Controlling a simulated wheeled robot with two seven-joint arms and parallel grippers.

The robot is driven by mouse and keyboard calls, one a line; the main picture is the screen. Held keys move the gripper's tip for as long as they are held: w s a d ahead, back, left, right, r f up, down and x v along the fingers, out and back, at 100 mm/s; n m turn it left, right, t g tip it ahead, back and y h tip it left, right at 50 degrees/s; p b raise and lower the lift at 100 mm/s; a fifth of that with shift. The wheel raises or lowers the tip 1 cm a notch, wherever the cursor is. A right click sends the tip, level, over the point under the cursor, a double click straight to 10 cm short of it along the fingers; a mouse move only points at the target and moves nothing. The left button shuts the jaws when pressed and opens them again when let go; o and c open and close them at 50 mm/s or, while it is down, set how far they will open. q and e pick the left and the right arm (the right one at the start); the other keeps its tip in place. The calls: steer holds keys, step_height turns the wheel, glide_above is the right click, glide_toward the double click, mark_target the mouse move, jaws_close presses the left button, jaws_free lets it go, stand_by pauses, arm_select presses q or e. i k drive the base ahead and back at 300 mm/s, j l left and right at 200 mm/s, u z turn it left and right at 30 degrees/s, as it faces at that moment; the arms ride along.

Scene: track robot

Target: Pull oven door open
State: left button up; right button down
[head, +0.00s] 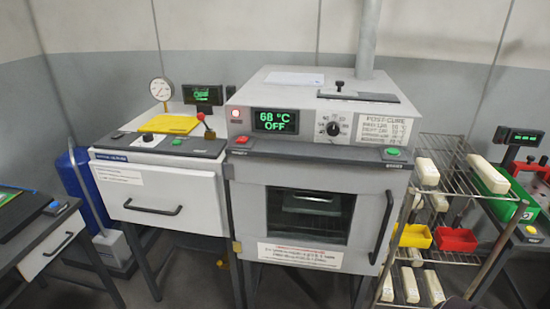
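The oven (320,120) stands in the middle of the head view, a grey box with a green display reading 68 °C OFF. Its door (253,208) looks closed, with a dark window (308,213) through which a rack or tray shows. A dark bar handle (382,227) runs up the right side of the door, slightly slanted. Hinges show at the door's left edge. A label with red and black print sits below the window. Neither of my grippers is in view.
A white cabinet with a drawer handle (153,208) stands left of the oven. A wire rack (452,165) with pale blocks, a yellow bin (413,236) and a red bin (455,240) stands close to the oven's right, near the door handle. A blue cylinder (84,188) stands at left.

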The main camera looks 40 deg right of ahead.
mark_target(379, 194)
steer(key=z, duration=1.55)
